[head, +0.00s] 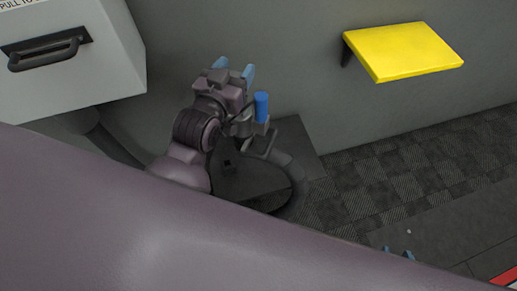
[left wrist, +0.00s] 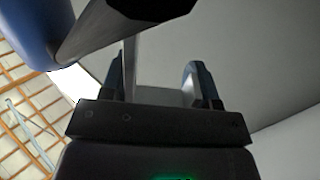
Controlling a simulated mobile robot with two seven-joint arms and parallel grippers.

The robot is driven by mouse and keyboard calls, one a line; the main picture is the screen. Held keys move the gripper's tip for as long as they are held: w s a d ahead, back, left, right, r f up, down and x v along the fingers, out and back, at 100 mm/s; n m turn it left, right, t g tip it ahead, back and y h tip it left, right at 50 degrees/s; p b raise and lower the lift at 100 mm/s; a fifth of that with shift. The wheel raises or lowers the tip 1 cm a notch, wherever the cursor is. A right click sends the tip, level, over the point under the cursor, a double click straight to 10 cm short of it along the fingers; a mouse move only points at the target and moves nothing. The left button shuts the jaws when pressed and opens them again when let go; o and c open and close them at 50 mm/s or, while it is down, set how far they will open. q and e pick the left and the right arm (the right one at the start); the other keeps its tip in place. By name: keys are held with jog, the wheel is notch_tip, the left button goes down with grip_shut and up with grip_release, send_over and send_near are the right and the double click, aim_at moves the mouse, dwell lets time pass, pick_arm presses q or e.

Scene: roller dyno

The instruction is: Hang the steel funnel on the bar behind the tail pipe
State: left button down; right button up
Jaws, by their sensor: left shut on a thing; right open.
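My left gripper (head: 234,69) is in front of the grey wall, its blue fingertips pointing up in the head view. In the left wrist view its fingers (left wrist: 162,82) stand a little apart, with a pale grey surface between them. I take the gripped thing to be the steel funnel, but its shape is not clear. A blue cylinder (head: 261,106) on a dark holder shows just right of the gripper. A dark bar (left wrist: 105,28) crosses close above the fingers. I cannot tell tail pipe from hanging bar. My right gripper (head: 397,253) shows only blue fingertips, apart, low on the right.
A yellow shelf (head: 403,52) juts from the wall at the upper right. A grey cabinet (head: 75,55) with a black handle stands at the upper left. A dark curved hose or pipe (head: 292,192) is below my left gripper. Checkered floor (head: 375,180) lies open on the right.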

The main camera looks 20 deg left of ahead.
pick_arm(q)
jog(key=w+d+r+m+h+b, duration=0.15)
jog(key=w+r, duration=0.25)
jog(key=w, duration=0.4)
notch_tip(320, 180, down, 19)
jog(key=b, duration=0.7)
jog(key=shift+w+d+f, duration=0.2)
jog(key=shift+d, duration=0.1)
pick_arm(e)
notch_tip(320, 180, down, 8)
jog(key=g, duration=0.1)
jog(key=shift+a, duration=0.3)
pick_arm(q)
jog(key=shift+h, duration=0.25)
pick_arm(e)
jog(key=shift+s+f, duration=0.1)
pick_arm(q)
jog(key=shift+c, duration=1.8)
grip_release()
jog(key=shift+f, duration=0.25)
pick_arm(e)
jog(key=shift+d, duration=0.1)
